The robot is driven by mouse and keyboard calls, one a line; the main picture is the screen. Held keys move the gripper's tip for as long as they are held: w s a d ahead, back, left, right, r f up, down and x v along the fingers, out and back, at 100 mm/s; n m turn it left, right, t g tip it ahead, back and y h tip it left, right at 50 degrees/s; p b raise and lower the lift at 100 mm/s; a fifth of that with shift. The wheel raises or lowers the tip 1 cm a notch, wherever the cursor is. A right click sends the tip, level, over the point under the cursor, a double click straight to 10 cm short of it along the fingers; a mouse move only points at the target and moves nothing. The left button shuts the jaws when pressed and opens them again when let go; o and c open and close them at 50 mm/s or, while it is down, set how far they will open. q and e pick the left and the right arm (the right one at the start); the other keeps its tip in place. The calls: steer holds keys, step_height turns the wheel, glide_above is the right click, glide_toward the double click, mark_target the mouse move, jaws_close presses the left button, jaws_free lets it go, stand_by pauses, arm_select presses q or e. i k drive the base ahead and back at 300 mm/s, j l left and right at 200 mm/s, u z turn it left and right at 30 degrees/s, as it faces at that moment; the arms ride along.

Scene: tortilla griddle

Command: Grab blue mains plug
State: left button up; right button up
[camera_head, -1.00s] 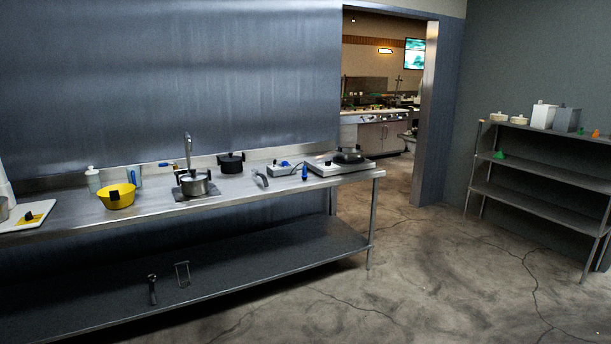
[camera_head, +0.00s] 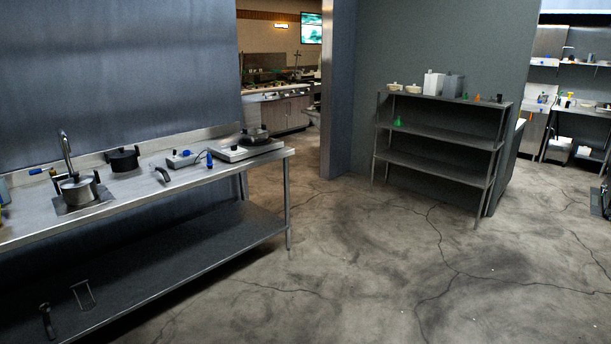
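A small blue object (camera_head: 209,160), which looks like the blue mains plug, stands near the front edge of the steel counter (camera_head: 143,197). It is just left of the white griddle base (camera_head: 246,150), which has a dark pan (camera_head: 254,136) on top. A thin dark cable seems to run near the plug. A pale box with a blue part (camera_head: 183,159), perhaps a socket block, sits just left of it. Neither of my grippers is in view.
A dark pot (camera_head: 123,159), a pot in the sink area (camera_head: 78,189) and a curved dark-grey item (camera_head: 162,174) are on the counter. A metal shelf rack (camera_head: 442,132) stands at the right. The concrete floor (camera_head: 350,260) between them is clear.

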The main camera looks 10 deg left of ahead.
mark_target(209, 164)
steer(key=i+j+u, duration=0.6)
steer(key=i+u, duration=0.15)
steer(key=i, duration=0.35)
steer(key=i+j+u, duration=0.1)
steer(key=i+u, duration=0.3)
steer(key=i, duration=0.15)
